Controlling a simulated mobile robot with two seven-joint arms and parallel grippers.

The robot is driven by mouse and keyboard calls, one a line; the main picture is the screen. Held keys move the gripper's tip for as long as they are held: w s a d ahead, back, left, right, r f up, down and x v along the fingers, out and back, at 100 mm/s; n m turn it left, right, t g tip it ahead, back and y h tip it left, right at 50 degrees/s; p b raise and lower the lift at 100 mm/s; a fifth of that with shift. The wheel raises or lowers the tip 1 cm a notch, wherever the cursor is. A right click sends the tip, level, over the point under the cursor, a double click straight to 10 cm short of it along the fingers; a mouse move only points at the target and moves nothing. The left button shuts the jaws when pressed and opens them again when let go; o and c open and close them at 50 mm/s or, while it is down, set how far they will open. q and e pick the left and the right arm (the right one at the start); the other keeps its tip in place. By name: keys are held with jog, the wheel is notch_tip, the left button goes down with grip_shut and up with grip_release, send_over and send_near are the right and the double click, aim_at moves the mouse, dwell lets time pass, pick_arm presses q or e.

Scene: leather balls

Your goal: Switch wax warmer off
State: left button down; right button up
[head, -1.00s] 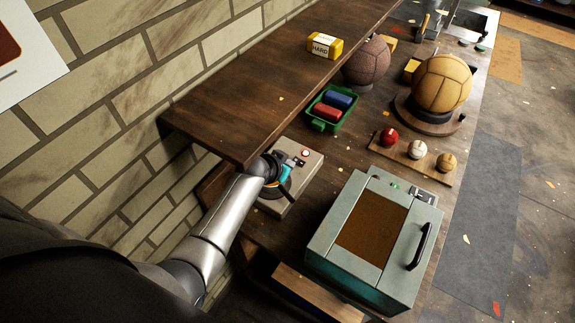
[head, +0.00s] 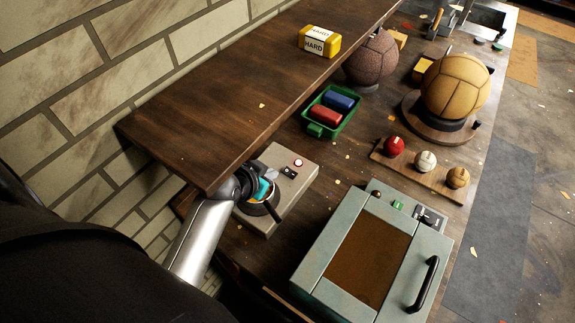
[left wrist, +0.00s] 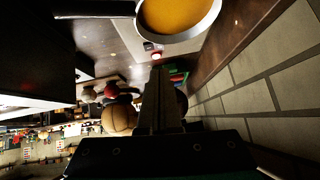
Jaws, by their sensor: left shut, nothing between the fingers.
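The wax warmer (head: 297,181) is a beige box on the bench, partly under the shelf's edge. Its round pot (head: 257,208) has a dark handle; amber wax fills the pot (left wrist: 180,14) in the left wrist view. A small dark switch (head: 289,173) and a round red lamp (head: 298,162) sit on the box top. The lamp looks red; the switch position is too small to read. My left gripper (head: 265,189) is shut and empty, above the pot side of the warmer, apart from the switch. It also shows dark in the left wrist view (left wrist: 158,75). My right gripper is not in view.
A dark wooden shelf (head: 220,100) overhangs close to my left arm, along the brick wall. A pale green box with a black handle (head: 335,230) stands in front. A green tray (head: 345,122), small balls on a board (head: 405,172) and larger balls lie beyond.

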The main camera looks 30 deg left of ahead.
aim_at(293, 171)
pick_arm(q)
jog(key=shift+s, duration=0.15)
jog(key=shift+b+x, duration=0.95)
jog(key=shift+x, duration=4.05)
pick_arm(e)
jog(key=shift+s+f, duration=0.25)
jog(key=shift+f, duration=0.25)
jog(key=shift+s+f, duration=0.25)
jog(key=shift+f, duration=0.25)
pick_arm(q)
jog(key=shift+a+f, duration=0.1)
jog(key=shift+f, duration=0.1)
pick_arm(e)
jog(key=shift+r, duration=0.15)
pick_arm(q)
jog(key=shift+d+r+p, duration=0.1)
jog(key=shift+d+p, duration=0.35)
jog(key=shift+d, duration=0.05)
jog(key=shift+s+d, duration=0.1)
jog(key=shift+d, duration=0.25)
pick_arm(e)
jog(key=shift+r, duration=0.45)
pick_arm(q)
jog(key=shift+r, duration=0.15)
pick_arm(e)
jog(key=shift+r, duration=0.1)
